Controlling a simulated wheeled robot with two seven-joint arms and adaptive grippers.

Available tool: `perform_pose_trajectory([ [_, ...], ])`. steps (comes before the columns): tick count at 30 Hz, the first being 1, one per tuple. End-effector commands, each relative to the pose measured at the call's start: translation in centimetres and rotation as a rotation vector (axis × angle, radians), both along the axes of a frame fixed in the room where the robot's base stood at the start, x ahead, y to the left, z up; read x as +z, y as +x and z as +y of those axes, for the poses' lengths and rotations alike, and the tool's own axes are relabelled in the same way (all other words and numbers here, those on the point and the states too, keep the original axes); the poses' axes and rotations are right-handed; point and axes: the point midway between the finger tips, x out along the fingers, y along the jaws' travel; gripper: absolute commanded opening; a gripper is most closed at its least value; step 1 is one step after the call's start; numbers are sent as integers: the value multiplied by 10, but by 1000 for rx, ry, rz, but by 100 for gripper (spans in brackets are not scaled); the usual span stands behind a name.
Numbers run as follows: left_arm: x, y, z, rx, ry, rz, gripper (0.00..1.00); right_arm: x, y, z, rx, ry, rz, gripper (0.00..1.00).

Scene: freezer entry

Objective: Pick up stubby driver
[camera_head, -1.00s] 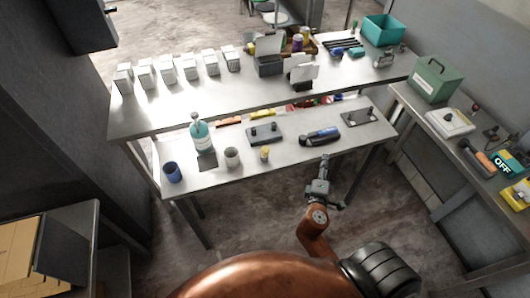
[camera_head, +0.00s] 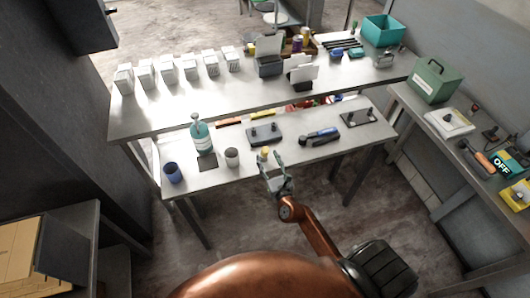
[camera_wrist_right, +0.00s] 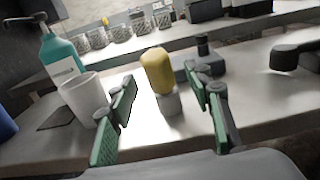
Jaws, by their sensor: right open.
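The stubby driver appears to be the short piece with a rounded yellow top (camera_head: 265,151) near the front edge of the lower bench. In the right wrist view the yellow top (camera_wrist_right: 158,70) stands upright above a grey lower part. My right gripper (camera_head: 272,162) is open just in front of it. In the wrist view the green-padded fingers of my right gripper (camera_wrist_right: 161,98) are spread, with the yellow-topped piece between and beyond them. No contact shows. My left gripper is not in view.
A white cup (camera_head: 232,157) stands close left, with a teal bottle (camera_head: 202,138) and a blue cup (camera_head: 173,172) beyond.

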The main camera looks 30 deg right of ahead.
Motion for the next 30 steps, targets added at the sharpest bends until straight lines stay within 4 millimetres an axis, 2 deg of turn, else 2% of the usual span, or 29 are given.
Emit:
perform_pose_trajectory([
  [3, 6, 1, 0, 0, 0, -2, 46, 6, 20, -3, -1, 1, -4, 46],
  [6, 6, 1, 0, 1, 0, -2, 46, 5, 31, -6, -1, 0, -3, 46],
  [16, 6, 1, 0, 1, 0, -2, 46, 3, 38, -8, -1, 4, -2, 46],
  [30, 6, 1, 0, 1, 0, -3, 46, 3, 37, -8, -1, 2, -3, 13],
])
